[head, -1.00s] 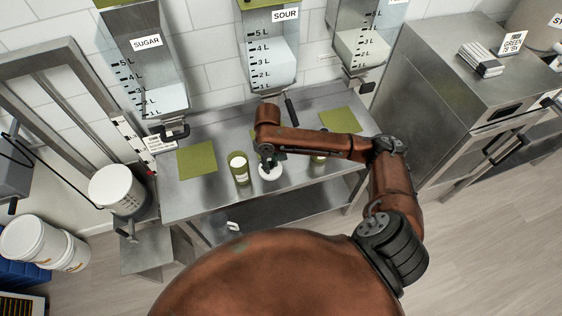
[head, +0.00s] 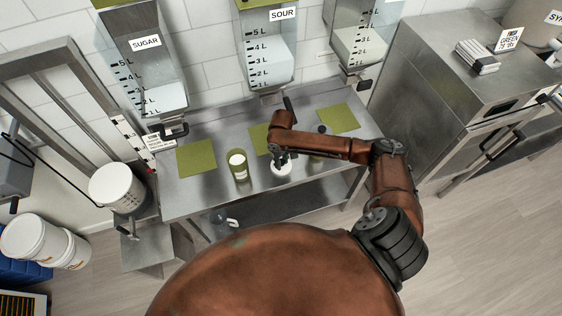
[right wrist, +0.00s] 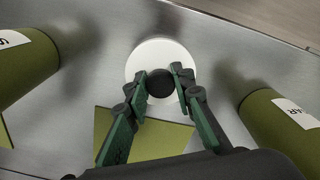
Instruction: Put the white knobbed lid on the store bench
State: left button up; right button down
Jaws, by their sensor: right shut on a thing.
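The white lid (head: 282,170) with a dark knob (right wrist: 161,83) is at the front part of the steel bench (head: 208,190). It also shows in the right wrist view (right wrist: 150,58) as a white disc. My right gripper (head: 281,158) points down at the lid, and its green-padded fingers (right wrist: 162,88) are closed on the knob from both sides. I cannot tell whether the lid touches the bench or hangs just above it. My left gripper is not in view.
A green canister (head: 238,165) stands left of the lid; another (right wrist: 285,118) shows at right in the wrist view. Green mats (head: 196,158) (head: 338,117) lie on the bench. Dispensers (head: 267,50) hang above. A white bucket (head: 116,186) stands at left.

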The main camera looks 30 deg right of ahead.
jog(key=c, duration=1.7)
grip_release()
jog(key=shift+f, duration=0.15)
jog(key=shift+o, duration=0.2)
notch_tip(320, 180, up, 12)
jog(key=shift+r+b, duration=0.2)
jog(key=shift+b, duration=0.2)
